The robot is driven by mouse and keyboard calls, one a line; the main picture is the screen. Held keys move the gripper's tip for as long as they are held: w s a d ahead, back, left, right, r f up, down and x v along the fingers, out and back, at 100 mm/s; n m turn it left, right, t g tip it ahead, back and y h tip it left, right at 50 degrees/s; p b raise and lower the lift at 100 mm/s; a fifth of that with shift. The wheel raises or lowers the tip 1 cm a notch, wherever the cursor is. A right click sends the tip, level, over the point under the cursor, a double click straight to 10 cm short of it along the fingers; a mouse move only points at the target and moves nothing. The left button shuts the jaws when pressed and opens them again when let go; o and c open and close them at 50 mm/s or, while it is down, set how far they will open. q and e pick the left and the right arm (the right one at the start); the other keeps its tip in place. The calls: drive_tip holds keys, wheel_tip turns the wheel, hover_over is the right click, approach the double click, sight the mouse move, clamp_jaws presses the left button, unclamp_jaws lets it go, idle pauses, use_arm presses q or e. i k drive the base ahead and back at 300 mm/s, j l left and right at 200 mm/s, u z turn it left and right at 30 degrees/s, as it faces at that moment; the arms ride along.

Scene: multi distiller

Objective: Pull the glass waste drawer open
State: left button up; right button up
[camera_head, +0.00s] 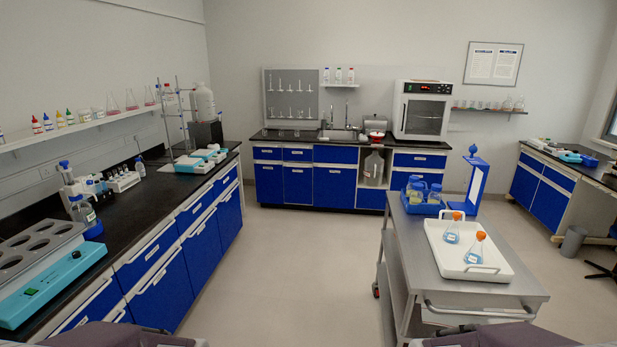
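Blue drawers with pale label strips line the left bench; a near one (148,254) and one farther along (195,207) look shut. More blue drawers sit under the back bench, at its left (267,153) and right (419,160), and these also look shut. The labels are too small to read, so I cannot tell which is the glass waste drawer. Parts of my two arms show at the bottom left and bottom right edges. Neither gripper's fingers are visible.
A steel cart (430,262) stands at the right with a white tray (447,262) of orange-capped flasks and a blue bin (419,208) of bottles. A teal-fronted block (50,287) sits on the left bench. The floor (290,270) between left bench and cart is clear.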

sight(298, 176)
drive_tip(key=i+z, duration=0.2)
drive_tip(key=i, duration=3)
drive_tip(key=i+l+u, duration=0.2)
drive_tip(key=i, duration=0.35)
drive_tip(key=i+u, duration=0.25)
drive_tip(key=i, duration=0.25)
drive_tip(key=i+l+u, duration=0.2)
drive_tip(key=i, duration=0.3)
drive_tip(key=i+l+u, duration=0.2)
drive_tip(key=i+l, duration=0.2)
drive_tip(key=i+l+u, duration=0.85)
drive_tip(key=l+u, duration=0.15)
drive_tip(key=i+l+u, duration=0.2)
drive_tip(key=l+u, duration=0.15)
drive_tip(key=l, duration=0.15)
